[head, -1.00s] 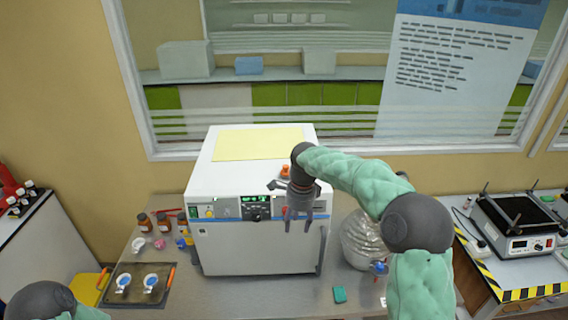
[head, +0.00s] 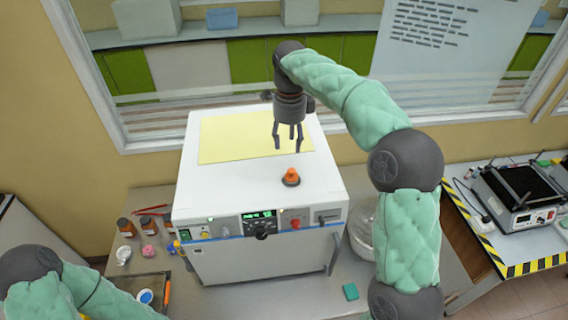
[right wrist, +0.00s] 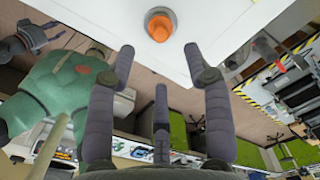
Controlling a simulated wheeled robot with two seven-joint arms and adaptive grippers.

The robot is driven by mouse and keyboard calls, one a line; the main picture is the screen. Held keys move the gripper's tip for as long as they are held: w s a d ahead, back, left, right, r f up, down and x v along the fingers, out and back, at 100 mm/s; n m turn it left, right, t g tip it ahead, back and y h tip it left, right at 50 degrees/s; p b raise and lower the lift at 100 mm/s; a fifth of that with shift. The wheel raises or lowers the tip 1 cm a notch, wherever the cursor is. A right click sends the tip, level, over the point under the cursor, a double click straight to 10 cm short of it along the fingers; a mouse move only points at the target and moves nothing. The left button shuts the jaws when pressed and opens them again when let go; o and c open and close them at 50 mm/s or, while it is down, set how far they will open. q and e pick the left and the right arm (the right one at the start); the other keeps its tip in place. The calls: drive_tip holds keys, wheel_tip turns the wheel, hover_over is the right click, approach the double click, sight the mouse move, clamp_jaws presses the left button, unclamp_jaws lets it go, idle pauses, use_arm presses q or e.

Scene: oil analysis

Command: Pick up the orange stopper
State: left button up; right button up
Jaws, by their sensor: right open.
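The orange stopper (head: 291,177) stands on the white top of the oven-like machine (head: 205,180), near its front edge. It also shows at the top of the right wrist view (right wrist: 160,26), with a grey base around it. My right gripper (head: 288,150) points down above the machine top, a little behind and above the stopper in the head view. Its fingers are apart and empty, and they do not touch the stopper. My left arm shows at the lower left of the head view, but its gripper is out of the picture.
A yellow sheet (head: 225,140) lies on the machine top. Brown bottles (head: 126,227) and a tray (head: 150,284) stand on the bench at left. A hotplate-like device (head: 515,195) stands on the right bench.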

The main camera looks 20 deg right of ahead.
sight(292, 169)
drive_tip(key=shift+s+f, duration=0.7)
drive_tip(key=shift+f, duration=0.3)
drive_tip(key=shift+w+f, duration=0.2)
drive_tip(key=shift+f, duration=1)
drive_tip(key=shift+w+f, duration=0.25)
drive_tip(key=shift+f, duration=0.25)
drive_tip(key=shift+s+d+f+p, duration=0.1)
drive_tip(key=shift+s+f+p, duration=0.1)
drive_tip(key=shift+f+p, duration=0.1)
drive_tip(key=f, duration=0.3)
drive_tip(key=shift+s+d+f+p, duration=0.15)
drive_tip(key=shift+s+d+p, duration=0.05)
drive_tip(key=shift+p, duration=0.2)
drive_tip(key=shift+w+f, duration=0.15)
drive_tip(key=shift+f, duration=0.4)
use_arm(q)
drive_tip(key=shift+s+r, duration=0.35)
drive_tip(key=shift+r, duration=0.5)
use_arm(e)
drive_tip(key=c, duration=1)
